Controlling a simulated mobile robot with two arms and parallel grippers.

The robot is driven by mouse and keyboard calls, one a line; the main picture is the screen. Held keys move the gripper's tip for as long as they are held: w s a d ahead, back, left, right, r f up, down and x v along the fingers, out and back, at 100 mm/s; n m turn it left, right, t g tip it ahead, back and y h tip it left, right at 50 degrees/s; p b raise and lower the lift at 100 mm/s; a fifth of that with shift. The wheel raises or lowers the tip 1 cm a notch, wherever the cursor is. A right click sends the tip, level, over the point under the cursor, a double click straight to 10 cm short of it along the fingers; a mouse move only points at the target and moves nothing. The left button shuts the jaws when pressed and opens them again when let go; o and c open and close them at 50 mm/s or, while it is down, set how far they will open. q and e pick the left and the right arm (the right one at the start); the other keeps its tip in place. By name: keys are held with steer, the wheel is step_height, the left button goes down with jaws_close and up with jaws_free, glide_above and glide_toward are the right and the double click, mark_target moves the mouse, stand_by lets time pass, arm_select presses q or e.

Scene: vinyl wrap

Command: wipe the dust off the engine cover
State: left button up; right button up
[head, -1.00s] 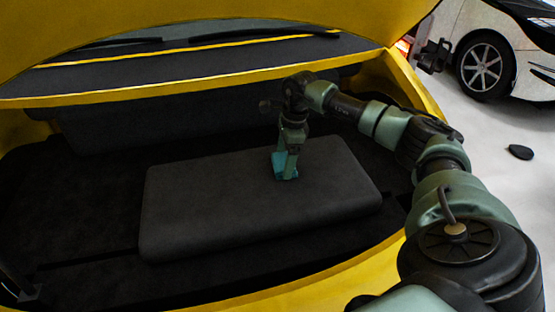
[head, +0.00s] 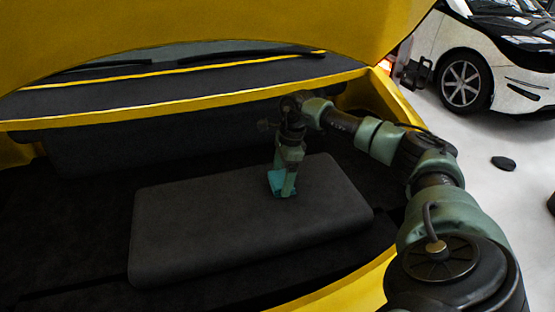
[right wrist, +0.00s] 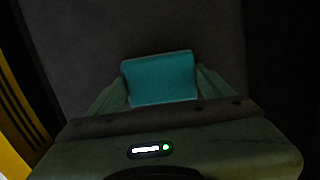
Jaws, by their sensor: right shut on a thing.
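The engine cover (head: 220,222) is a dark grey rounded block in the engine bay of the yellow car. My right gripper (head: 283,192) is over its upper middle, pointing down. It is shut on a teal block or cloth (head: 275,181). In the right wrist view the teal thing (right wrist: 160,78) sits between the two fingers, with the dark grey cover (right wrist: 200,25) behind it. The teal thing appears at or very near the cover's top; I cannot tell if it touches. I see no distinct dust on the cover. My left gripper is not in view.
The raised yellow hood (head: 200,35) hangs over the bay. The yellow body edge (head: 345,290) runs along the front and right. A white car (head: 500,70) and a small dark object (head: 503,163) are on the pale floor at right.

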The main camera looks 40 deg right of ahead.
steer(key=shift+s+d+r+p, duration=0.15)
steer(key=shift+d+r+p, duration=0.15)
steer(key=shift+d, duration=0.2)
steer(key=shift+s+d+r+p, duration=0.15)
steer(key=shift+d+r, duration=0.1)
steer(key=shift+d, duration=0.2)
steer(key=r+p, duration=0.1)
steer(key=r, duration=0.1)
steer(key=d+r+p, duration=0.1)
steer(key=r+p, duration=0.1)
steer(key=shift+s+r, duration=0.1)
steer(key=shift+s, duration=0.05)
steer(key=shift+s+r+p, duration=0.1)
steer(key=shift+r+p, duration=0.25)
steer(key=shift+p, duration=0.05)
steer(key=shift+s+a+r, duration=0.1)
